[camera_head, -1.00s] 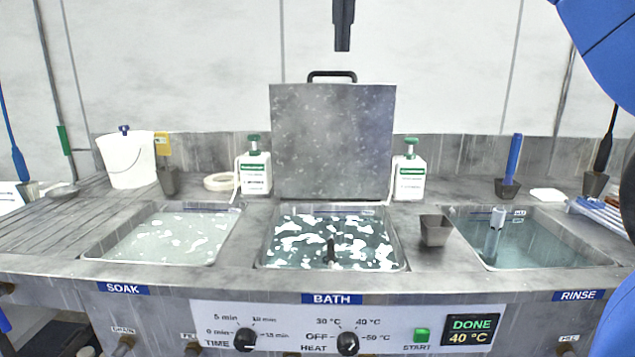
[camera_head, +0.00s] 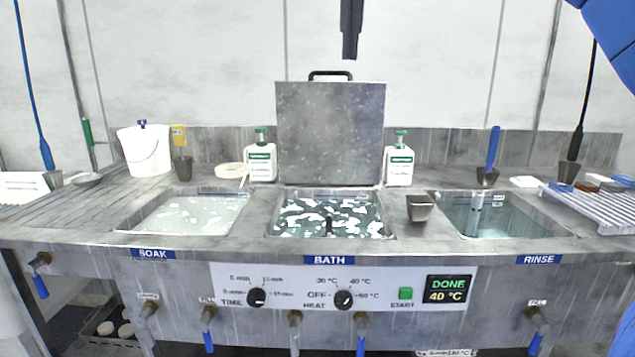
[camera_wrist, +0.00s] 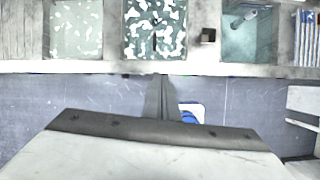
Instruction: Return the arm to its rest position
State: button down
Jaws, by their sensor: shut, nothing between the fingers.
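My gripper (camera_head: 350,50) hangs from the top edge of the head view, in front of the wall and above the raised bath lid (camera_head: 330,130). Its dark fingers are together with nothing between them. It is apart from everything on the bench. In the wrist view my gripper (camera_wrist: 160,100) shows as a dark narrow shape pointing at the bench front. A blue part of my arm crosses the head view's upper right corner.
The bench holds the soak basin (camera_head: 185,215), the foamy bath basin (camera_head: 300,232) and the rinse basin (camera_head: 510,222). Two white bottles (camera_head: 262,160) (camera_head: 399,163) flank the lid. A grey cup (camera_head: 420,208) stands between bath and rinse. A display (camera_head: 449,289) reads DONE, 40 °C.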

jog(key=s+d+f+m, duration=0.2)
jog(key=d+f+m, duration=0.6)
jog(key=f, duration=0.3)
jog(key=s+d+f+m, duration=0.2)
jog(key=d+f+m, duration=0.55)
jog(key=f, duration=0.25)
jog(key=s+d+f+m, duration=0.3)
jog(key=f+m, duration=0.3)
jog(key=f, duration=0.4)
jog(key=s+d+f+m, duration=0.2)
jog(key=s+f+m, duration=0.3)
jog(key=f, duration=0.5)
jog(key=s+d+f+m, duration=0.3)
jog(key=s+f+m, duration=0.2)
jog(key=f, duration=0.5)
jog(key=m, duration=0.2)
jog(key=shift+d+f+m, duration=0.3)
jog(key=shift+m, duration=0.05)
